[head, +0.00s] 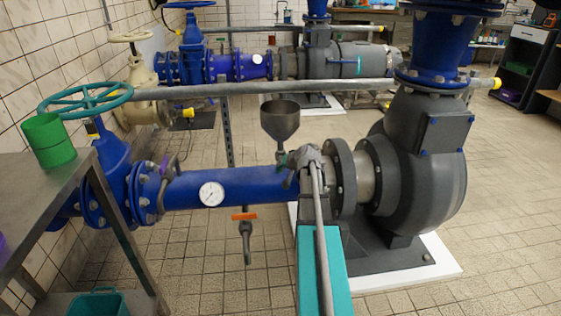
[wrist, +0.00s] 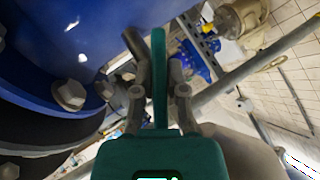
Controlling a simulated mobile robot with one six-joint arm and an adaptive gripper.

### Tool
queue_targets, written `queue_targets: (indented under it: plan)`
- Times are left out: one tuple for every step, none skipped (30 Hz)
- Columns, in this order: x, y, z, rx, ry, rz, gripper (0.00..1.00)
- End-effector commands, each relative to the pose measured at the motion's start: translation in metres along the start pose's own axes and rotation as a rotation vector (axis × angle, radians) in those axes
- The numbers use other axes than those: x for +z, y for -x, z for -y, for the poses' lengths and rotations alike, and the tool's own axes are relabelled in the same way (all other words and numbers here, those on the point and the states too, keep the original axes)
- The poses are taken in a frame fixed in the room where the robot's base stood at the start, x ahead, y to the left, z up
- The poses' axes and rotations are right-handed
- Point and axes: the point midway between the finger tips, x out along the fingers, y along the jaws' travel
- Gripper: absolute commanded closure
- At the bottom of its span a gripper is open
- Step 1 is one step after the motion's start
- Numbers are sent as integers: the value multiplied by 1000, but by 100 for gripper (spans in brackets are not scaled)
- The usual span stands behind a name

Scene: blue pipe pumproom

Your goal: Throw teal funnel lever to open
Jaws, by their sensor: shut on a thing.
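The grey funnel (head: 280,120) stands upright above the blue pipe (head: 240,186), near the flange on the right. A small teal piece, the teal funnel lever (head: 282,159), shows just below the funnel, left of my gripper (head: 304,160). In the wrist view the teal lever (wrist: 159,70) is a long narrow bar running up between the two grey fingers of my gripper (wrist: 155,72). The fingers are shut on it, one on each side. In the head view my gripper partly hides the lever and the valve under the funnel.
A large grey pump (head: 425,170) stands close on the right. A metal table (head: 45,195) with a green cup (head: 48,140) stands at the left. A grey rail (head: 250,87) crosses behind.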

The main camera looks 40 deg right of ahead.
Motion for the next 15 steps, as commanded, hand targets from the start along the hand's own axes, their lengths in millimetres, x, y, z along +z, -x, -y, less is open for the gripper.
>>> queue_targets:
  plan:
    - [-9, 0, 2, 28, 26, -17, 100]
    - [-8, 0, 2, 45, 44, -17, 100]
    - [-8, -1, 2, 68, 67, -17, 100]
    - [-8, -1, 2, 85, 84, -16, 100]
    - [-8, -1, 2, 102, 100, -16, 100]
    - [-8, -1, 2, 125, 123, -16, 100]
    - [-8, -1, 2, 142, 140, -17, 100]
    - [-8, -2, 2, 158, 157, -17, 100]
    - [-8, -2, 2, 180, 179, -17, 100]
    - [-7, -2, 2, 196, 196, -16, 100]
    - [-7, -2, 2, 213, 212, -16, 100]
    - [-7, -2, 2, 233, 231, -16, 100]
    - [-7, -2, 2, 248, 246, -16, 100]
    - [-7, -3, 2, 263, 261, -16, 100]
    - [-7, -3, 2, 281, 280, -16, 100]
